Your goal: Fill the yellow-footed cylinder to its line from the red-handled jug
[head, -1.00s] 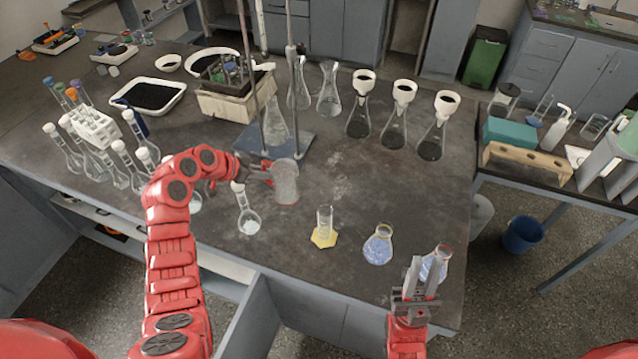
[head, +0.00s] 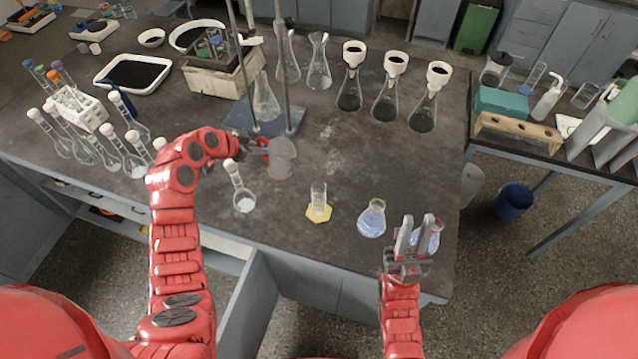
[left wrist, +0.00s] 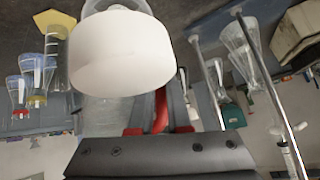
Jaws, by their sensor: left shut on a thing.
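The red-handled jug (head: 281,158) is a pale, see-through vessel held up over the table, left of and behind the cylinder. My left gripper (head: 262,150) is shut on its red handle (left wrist: 160,110). The yellow-footed cylinder (head: 318,198) stands upright on the table, clear-walled, apart from the jug. It also shows in the left wrist view (left wrist: 55,45). Its line is too small to see. My right gripper (head: 415,228) has its fingers apart near a blue-filled flask (head: 432,240).
Another blue-filled flask (head: 372,218) stands right of the cylinder, and a white-necked flask (head: 243,198) to its left. A stand with metal rods (head: 281,75) rises behind the jug. Several funnel-topped flasks (head: 386,98) stand behind. The table between jug and cylinder is clear.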

